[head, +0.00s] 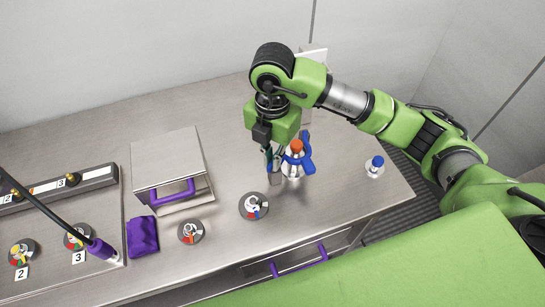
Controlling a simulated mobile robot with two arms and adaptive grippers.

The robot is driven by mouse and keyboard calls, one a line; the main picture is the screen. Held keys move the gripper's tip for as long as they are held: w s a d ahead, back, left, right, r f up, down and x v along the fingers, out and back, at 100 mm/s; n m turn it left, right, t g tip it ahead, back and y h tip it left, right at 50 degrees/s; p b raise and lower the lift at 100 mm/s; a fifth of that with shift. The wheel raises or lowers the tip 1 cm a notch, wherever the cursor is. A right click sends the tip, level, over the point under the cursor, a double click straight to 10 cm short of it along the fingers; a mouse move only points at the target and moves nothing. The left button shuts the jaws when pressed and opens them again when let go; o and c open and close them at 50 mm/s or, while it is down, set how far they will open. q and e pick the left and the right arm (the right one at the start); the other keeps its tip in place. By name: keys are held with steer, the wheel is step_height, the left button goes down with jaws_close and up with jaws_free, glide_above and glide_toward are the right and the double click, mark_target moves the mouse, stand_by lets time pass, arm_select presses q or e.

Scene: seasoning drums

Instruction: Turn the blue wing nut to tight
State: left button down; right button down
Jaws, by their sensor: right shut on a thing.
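A blue winged piece (308,166), which I take as the blue wing nut, is at the right middle of the counter in the head view. An orange cap (296,146) and a pale body show within it. My right gripper (275,160) comes down from above and is shut at the left side of this blue piece. The exact contact is partly hidden by the fingers. No tight mark can be made out. My left gripper is not in view.
A small blue-capped bottle (375,165) stands to the right. Round dials (254,206) (191,231) lie in front. A metal box (166,160) with a purple handle, a purple cloth (142,236) and a black rod with a purple end (101,249) are left. A purple-handled drawer (300,262) is at the front.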

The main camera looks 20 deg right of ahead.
steer(key=c, duration=2.2)
jaws_free()
steer(key=shift+r, duration=0.1)
steer(key=shift+r, duration=0.1)
step_height(320, 180, up, 12)
steer(key=shift+f, duration=0.1)
steer(key=shift+f, duration=0.1)
